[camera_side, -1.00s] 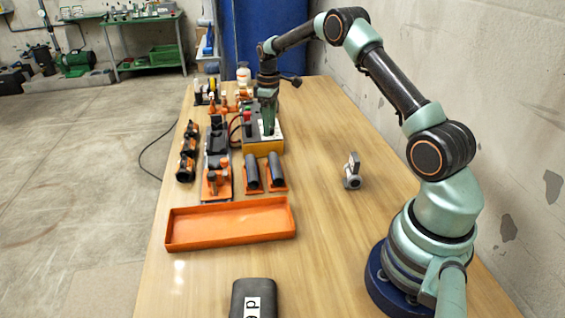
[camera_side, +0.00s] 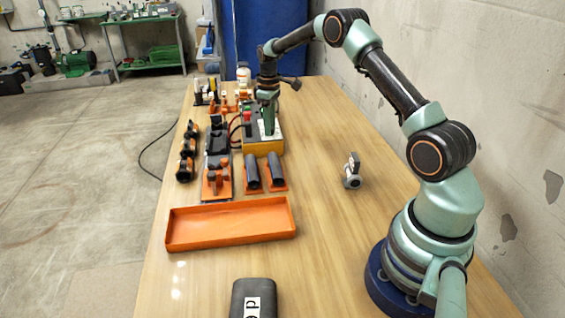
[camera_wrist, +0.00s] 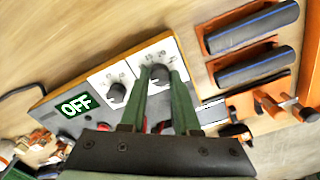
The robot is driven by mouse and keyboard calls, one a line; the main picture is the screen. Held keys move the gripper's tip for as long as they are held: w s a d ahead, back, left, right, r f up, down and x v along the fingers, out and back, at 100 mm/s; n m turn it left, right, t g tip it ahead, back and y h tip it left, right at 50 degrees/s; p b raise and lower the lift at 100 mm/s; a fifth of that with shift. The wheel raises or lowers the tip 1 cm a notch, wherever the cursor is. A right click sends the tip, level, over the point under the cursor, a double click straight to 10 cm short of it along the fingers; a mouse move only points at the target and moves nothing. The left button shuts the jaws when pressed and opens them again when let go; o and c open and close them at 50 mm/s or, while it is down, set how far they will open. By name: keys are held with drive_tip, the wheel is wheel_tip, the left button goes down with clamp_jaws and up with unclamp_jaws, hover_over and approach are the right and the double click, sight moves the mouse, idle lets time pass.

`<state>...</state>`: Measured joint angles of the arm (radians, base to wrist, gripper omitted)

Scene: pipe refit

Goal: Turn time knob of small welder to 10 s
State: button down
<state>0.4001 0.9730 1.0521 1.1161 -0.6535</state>
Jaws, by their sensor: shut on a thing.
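The small welder (camera_side: 250,146) is a yellow and dark box on the table, with a white panel on its top. In the wrist view its panel (camera_wrist: 131,70) carries two dark knobs with printed scales and a green sign (camera_wrist: 76,104) reading OFF. My gripper (camera_wrist: 160,76) is shut on the knob (camera_wrist: 160,73) whose scale shows 15 and 20. The second knob (camera_wrist: 117,92) is free, beside the fingers. The held knob's pointer is hard to make out. In the side view my gripper (camera_side: 268,125) points down onto the welder and hides the knobs.
An orange tray (camera_side: 230,241) lies in front of the welder. Two dark pipe pieces in orange holders (camera_side: 264,187) stand close to it.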

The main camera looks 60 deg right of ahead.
drive_tip(key=m, duration=0.6)
drive_tip(key=shift+r+m, duration=0.1)
drive_tip(key=shift+m, duration=0.2)
idle(0.4)
drive_tip(key=c, duration=0.6)
unclamp_jaws()
drive_tip(key=shift+c, duration=0.2)
wheel_tip(320, 180, up, 12)
